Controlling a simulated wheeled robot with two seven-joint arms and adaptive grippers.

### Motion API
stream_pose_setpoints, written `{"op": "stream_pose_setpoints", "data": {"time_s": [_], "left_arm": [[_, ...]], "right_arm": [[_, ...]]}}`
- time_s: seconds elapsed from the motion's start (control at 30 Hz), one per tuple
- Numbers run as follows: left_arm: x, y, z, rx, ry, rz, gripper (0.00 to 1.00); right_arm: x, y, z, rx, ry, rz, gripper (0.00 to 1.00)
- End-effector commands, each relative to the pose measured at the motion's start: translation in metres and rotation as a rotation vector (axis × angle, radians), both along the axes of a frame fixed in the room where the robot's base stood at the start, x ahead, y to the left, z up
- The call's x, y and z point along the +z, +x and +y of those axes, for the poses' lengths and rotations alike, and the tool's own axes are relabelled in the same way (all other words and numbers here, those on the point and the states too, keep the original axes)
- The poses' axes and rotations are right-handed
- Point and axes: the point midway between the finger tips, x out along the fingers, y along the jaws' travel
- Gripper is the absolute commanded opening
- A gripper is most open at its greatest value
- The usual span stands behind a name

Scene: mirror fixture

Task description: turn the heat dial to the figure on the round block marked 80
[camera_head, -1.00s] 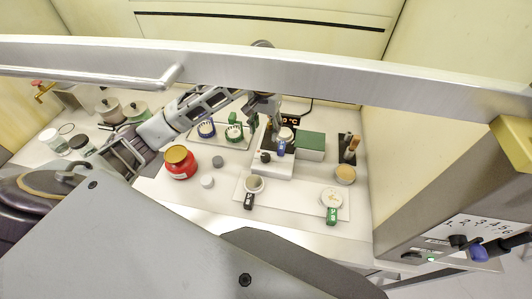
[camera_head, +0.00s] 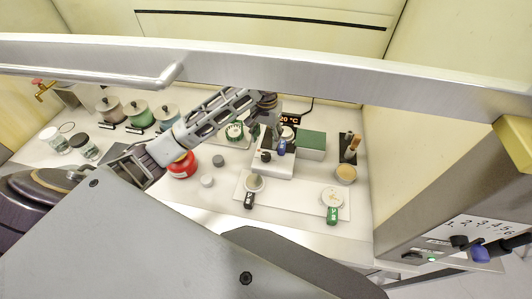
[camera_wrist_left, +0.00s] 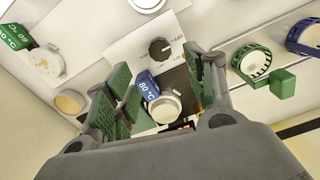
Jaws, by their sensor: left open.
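The heat dial (camera_head: 266,156) is a dark knob on the front of a white heater (camera_head: 272,169). In the left wrist view the dial (camera_wrist_left: 160,48) shows as a black knob on a white panel. A round pale block (camera_wrist_left: 165,108) with a blue tag (camera_wrist_left: 147,86) reading 80 °C stands behind the dial, and shows small in the head view (camera_head: 288,132). My left gripper (camera_wrist_left: 158,88) is open, with its green-padded fingers either side of the tagged block in the wrist view. In the head view it (camera_head: 272,122) hangs above the heater. My right gripper is not visible.
A display (camera_head: 290,119) reads 20 °C. A green box (camera_head: 311,144) sits right of the heater. Round blocks with a black tag (camera_head: 248,201) and a green tag (camera_head: 332,215) stand in front. A red jar (camera_head: 183,168) and small grey pieces lie left.

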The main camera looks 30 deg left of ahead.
Motion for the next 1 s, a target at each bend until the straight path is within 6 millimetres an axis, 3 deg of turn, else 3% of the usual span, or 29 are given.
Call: {"op": "stream_pose_setpoints", "data": {"time_s": [0.7,1.0], "left_arm": [[-0.077,-0.001,0.000,0.001,0.001,0.002,0.55],[-0.091,0.000,0.001,0.002,0.001,0.000,0.55]], "right_arm": [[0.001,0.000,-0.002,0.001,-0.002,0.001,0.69],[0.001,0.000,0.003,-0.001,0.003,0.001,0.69]]}}
